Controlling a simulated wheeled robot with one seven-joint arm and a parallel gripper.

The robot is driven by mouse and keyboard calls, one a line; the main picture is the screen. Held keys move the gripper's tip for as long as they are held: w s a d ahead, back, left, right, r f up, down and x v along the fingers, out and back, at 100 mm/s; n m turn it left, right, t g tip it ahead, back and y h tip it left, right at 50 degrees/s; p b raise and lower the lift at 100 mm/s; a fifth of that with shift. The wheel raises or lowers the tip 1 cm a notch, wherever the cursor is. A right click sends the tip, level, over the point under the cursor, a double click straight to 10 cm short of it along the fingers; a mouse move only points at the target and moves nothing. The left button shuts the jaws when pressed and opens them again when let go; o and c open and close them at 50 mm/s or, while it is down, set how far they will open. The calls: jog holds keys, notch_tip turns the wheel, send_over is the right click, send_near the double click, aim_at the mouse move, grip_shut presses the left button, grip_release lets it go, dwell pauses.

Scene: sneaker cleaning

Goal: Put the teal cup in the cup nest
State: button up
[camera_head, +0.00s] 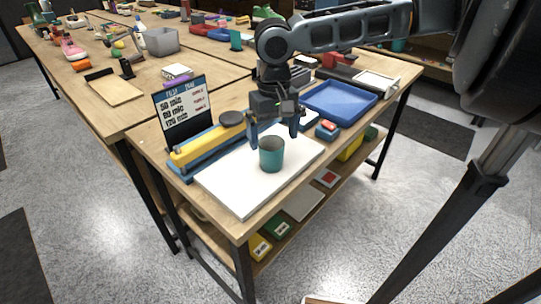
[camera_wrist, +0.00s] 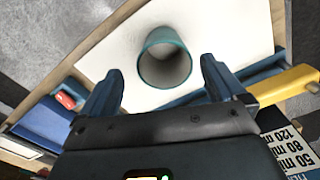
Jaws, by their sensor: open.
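The teal cup (camera_head: 271,155) stands upright on a white board (camera_head: 225,185) near the table's front edge. In the wrist view the cup (camera_wrist: 164,66) shows its open, empty mouth just beyond my fingers. My gripper (camera_head: 273,141) is open and empty, pointing down behind and above the cup. In the wrist view its two fingers (camera_wrist: 161,72) are spread wide, one toward each side of the cup, and the cup is not gripped. I cannot surely identify the cup nest in either view.
A yellow and blue long tool (camera_head: 205,147) with a dark round disc (camera_head: 231,118) lies left of the board, before a sign (camera_head: 182,104). A blue tray (camera_head: 340,101) and a small blue block with red top (camera_head: 327,130) lie right. The board around the cup is clear.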

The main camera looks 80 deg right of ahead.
aim_at(271, 152)
jog(key=f, duration=0.5)
jog(key=shift+w+a+f, duration=0.15)
jog(key=shift+w+f, duration=0.1)
jog(key=shift+f, duration=0.05)
jog(key=shift+c, duration=0.4)
jog(key=c, duration=1.1)
jog(key=shift+r+p, duration=0.2)
jog(key=shift+p, duration=0.2)
